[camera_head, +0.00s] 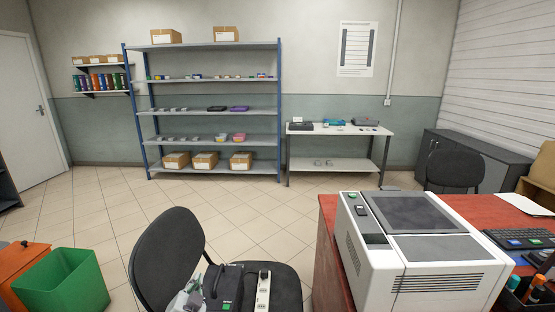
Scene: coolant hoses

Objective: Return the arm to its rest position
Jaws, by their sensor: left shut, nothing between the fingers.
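My left gripper (191,288) shows small at the bottom edge, in front of the black office chair (172,256). It looks shut and holds nothing. Its arm is mostly below the picture. My right gripper and arm are not in view.
On the chair seat are a dark device with a green patch (223,288) and a white power strip (263,291). A white machine (418,245) stands on the red desk (327,212) at right. A green bin (62,281) is at lower left. A shelf rack (204,112) and bench (340,130) stand behind clear tiled floor.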

